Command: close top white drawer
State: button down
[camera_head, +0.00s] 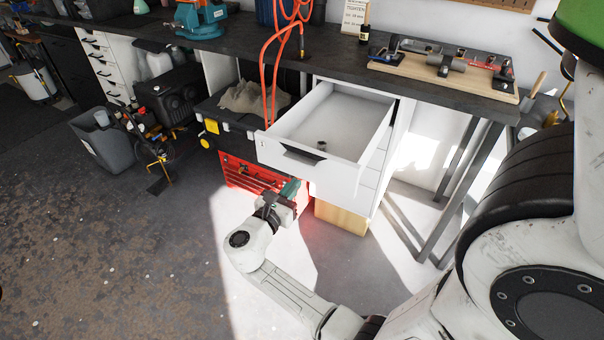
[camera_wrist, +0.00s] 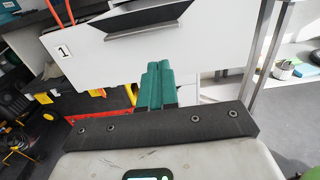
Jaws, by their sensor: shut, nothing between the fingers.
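The top white drawer (camera_head: 332,122) is pulled well out of the white cabinet under the workbench. A small dark round item (camera_head: 321,145) lies inside it. Its front has a dark handle (camera_head: 303,154), which also shows in the wrist view (camera_wrist: 150,20). In the wrist view the drawer front (camera_wrist: 97,52) bears a label "1". My gripper (camera_head: 291,188) is just below the drawer front, near its lower edge. Its green fingers (camera_wrist: 158,84) are shut together and empty, pointing at the drawer front. I cannot tell whether they touch it.
The dark workbench top (camera_head: 330,66) runs above the drawer, with a wooden board of tools (camera_head: 450,72) on it. An orange cable (camera_head: 265,80) hangs left of the drawer. A red toolbox (camera_head: 245,176) and a wooden box (camera_head: 341,217) stand below. Grey table legs are at right.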

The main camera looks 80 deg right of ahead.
aim_at(309, 168)
jog(key=x, duration=0.5)
jog(key=shift+s+d, duration=0.1)
jog(key=shift+d, duration=0.3)
jog(key=shift+d, duration=0.1)
